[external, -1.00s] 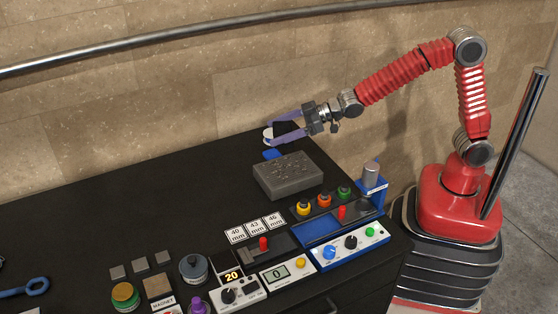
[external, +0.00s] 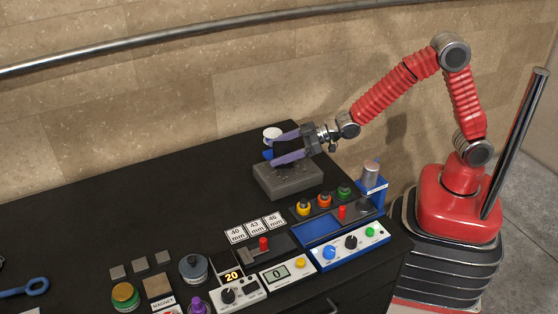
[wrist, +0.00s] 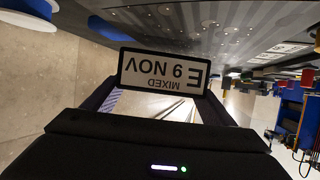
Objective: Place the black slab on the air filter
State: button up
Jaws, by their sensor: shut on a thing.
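The black slab (wrist: 163,72) is between the fingers of my gripper (external: 272,151) and fills the gap. Its label, upside down in the wrist view, reads MIXED, 9 NOV and E. In the external view it is hard to separate from the dark tabletop. My gripper is shut on the slab, over the back of a grey block (external: 288,181) with a pitted top. A blue thing with a white round top (external: 273,133) stands just behind the fingers. It also shows in the upper left of the wrist view (wrist: 28,20). I cannot tell which thing is the air filter.
The front of the black table (external: 120,215) is crowded with control boxes (external: 350,246), coloured buttons, mm cards (external: 254,229), a pot (external: 194,268) and a blue wrench (external: 25,288). The tabletop left of the grey block is clear. A rail (external: 150,52) runs along the wall.

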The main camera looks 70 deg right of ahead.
jog(key=shift+f, duration=0.6)
jog(key=shift+f, duration=0.1)
jog(key=o, duration=1.3)
jog(key=shift+v, duration=6.05)
jog(key=shift+a, duration=0.1)
